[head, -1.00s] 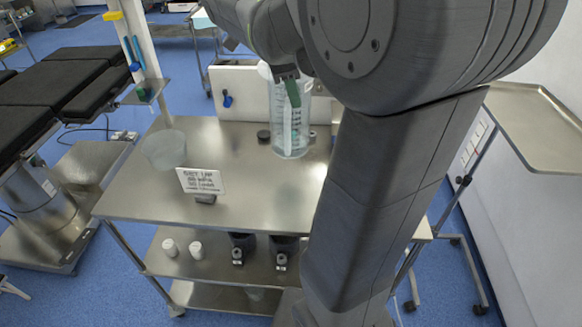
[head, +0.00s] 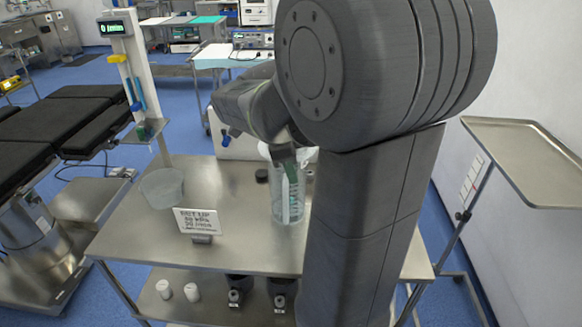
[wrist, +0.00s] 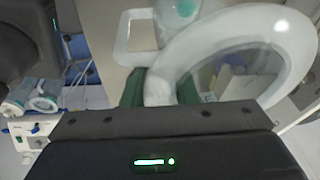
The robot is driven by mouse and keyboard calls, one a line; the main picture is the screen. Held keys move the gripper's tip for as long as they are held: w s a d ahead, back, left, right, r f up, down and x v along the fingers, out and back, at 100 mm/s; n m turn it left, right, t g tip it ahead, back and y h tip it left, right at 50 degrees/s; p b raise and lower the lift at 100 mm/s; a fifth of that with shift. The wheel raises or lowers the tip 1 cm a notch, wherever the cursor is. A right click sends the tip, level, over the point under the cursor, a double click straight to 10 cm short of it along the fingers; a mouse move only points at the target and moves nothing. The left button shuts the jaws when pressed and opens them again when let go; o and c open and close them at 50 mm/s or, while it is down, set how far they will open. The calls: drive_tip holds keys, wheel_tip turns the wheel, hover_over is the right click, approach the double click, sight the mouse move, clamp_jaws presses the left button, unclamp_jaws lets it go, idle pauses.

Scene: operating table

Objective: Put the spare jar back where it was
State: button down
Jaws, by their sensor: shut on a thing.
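A tall clear jar with graduation marks (head: 290,205) is upright over the right part of the steel trolley top (head: 240,190). My gripper (head: 287,160), with green finger pads, is at the jar's upper edge. In the wrist view the green pads of my gripper (wrist: 158,92) are shut on the jar's whitish round rim (wrist: 235,20), one pad on each side. I cannot tell whether the jar's bottom touches the trolley top. My arm hides the trolley top to the right of the jar.
A clear bowl-like tub (head: 162,188) and a small white text sign (head: 198,222) stand left on the trolley. A dark disc (head: 262,176) lies behind the jar. Two white pots (head: 178,291) stand on the lower shelf. A steel tray stand (head: 535,160) is at right.

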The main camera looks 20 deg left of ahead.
drive_tip(key=shift+f, duration=0.15)
drive_tip(key=c, duration=1.1)
unclamp_jaws()
drive_tip(key=v, duration=1.2)
drive_tip(key=shift+p, duration=0.4)
